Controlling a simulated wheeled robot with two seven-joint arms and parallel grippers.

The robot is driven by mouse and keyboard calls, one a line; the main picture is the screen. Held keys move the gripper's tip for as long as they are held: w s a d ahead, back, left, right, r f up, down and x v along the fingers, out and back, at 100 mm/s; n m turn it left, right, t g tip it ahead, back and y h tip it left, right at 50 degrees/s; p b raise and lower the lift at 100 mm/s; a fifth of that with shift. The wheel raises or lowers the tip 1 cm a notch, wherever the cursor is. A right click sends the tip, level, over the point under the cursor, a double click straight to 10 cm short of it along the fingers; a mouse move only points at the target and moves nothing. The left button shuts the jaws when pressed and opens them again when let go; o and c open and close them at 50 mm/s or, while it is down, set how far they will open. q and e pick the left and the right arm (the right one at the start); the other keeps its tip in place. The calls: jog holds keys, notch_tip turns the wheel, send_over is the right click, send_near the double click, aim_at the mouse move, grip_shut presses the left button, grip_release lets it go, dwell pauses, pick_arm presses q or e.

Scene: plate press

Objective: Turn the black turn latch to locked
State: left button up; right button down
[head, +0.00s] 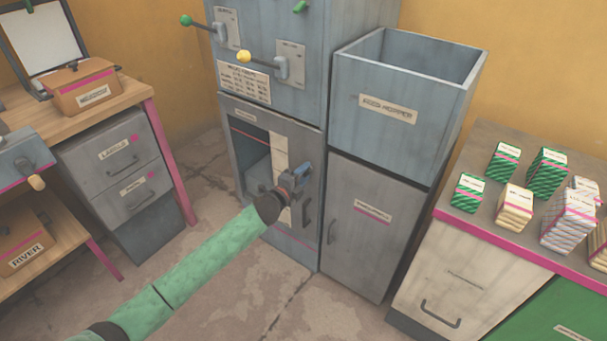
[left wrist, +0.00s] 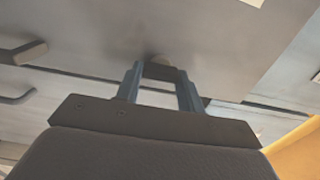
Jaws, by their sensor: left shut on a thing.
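My left gripper (head: 298,176) reaches the front of the grey press (head: 265,110), at the right side of its lower door. In the left wrist view the two fingers (left wrist: 160,78) are closed on a small dark piece, the black turn latch (left wrist: 162,72), with a pale round hub behind it. In the head view the gripper mostly hides the latch, so its angle is hard to tell. A dark upright handle (head: 306,209) sits on the door just below the gripper. My right gripper is not in view.
A grey open-topped hopper (head: 388,107) stands above a cabinet (head: 365,215) right of the press. A counter (head: 470,205) with several small cartons is at the right. A wooden desk (head: 110,105) with drawers is at the left. Levers project from the press top.

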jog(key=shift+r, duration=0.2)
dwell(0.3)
pick_arm(q)
jog(key=o, duration=1)
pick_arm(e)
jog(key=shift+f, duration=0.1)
pick_arm(q)
jog(key=v, duration=0.8)
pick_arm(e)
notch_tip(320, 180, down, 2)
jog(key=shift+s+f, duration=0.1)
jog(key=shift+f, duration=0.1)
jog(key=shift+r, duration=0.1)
